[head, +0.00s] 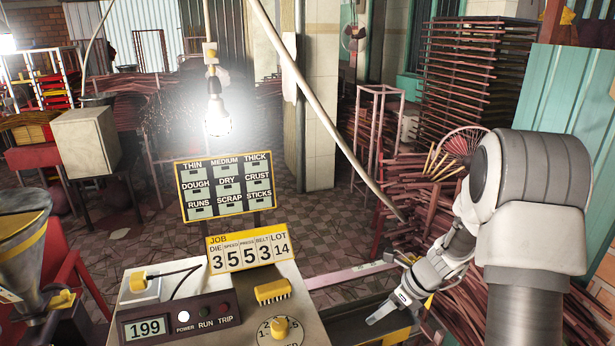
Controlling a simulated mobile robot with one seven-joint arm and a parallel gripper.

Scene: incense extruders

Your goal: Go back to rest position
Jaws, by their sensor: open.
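My gripper (380,289) is at the lower right, at the end of my arm. It is open, with its two fingers spread and pointing left. Nothing shows between the fingers. It is just right of the control console (255,325), near a narrow pale bar. The near finger shows over dark and yellow machine parts; whether it touches them I cannot tell.
The console carries a yellow job sign (248,247), a small yellow-topped brush (272,291), and a "199" display (148,327). A label board (225,188) stands behind. A lit bulb (217,118) hangs above. A slanted pole (325,105) and reddish stick piles (420,185) lie beyond.

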